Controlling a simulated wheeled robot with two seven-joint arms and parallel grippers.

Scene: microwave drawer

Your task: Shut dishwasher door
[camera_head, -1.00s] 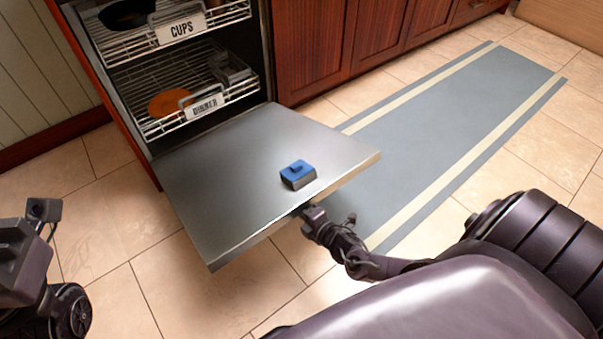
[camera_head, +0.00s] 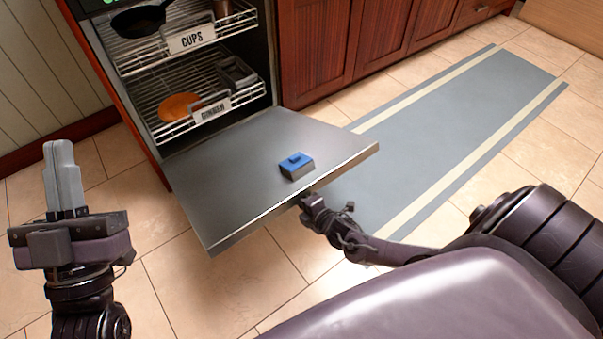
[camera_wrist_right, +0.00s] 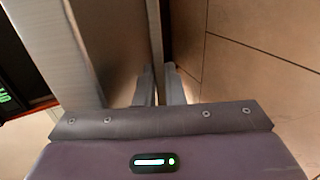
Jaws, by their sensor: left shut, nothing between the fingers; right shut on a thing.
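The dishwasher door (camera_head: 235,185) hangs open as a flat metal panel below the racks, tilted a little up at its front edge. A blue-topped block (camera_head: 297,166) rests on it. My right gripper (camera_head: 308,201) is at the door's front edge, partly hidden under it. In the right wrist view its fingers (camera_wrist_right: 160,86) are closed on a thin edge of the door (camera_wrist_right: 154,35). My left gripper (camera_head: 62,148) is shut and empty, pointing up at the left, apart from the door.
The upper rack (camera_head: 205,50) labelled CUPS holds a dark pan (camera_head: 140,20). The lower rack (camera_head: 165,135) holds an orange plate (camera_head: 178,106). Wooden cabinets (camera_head: 315,50) stand to the right. A grey-blue rug (camera_head: 470,110) lies on the tiled floor, which is clear.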

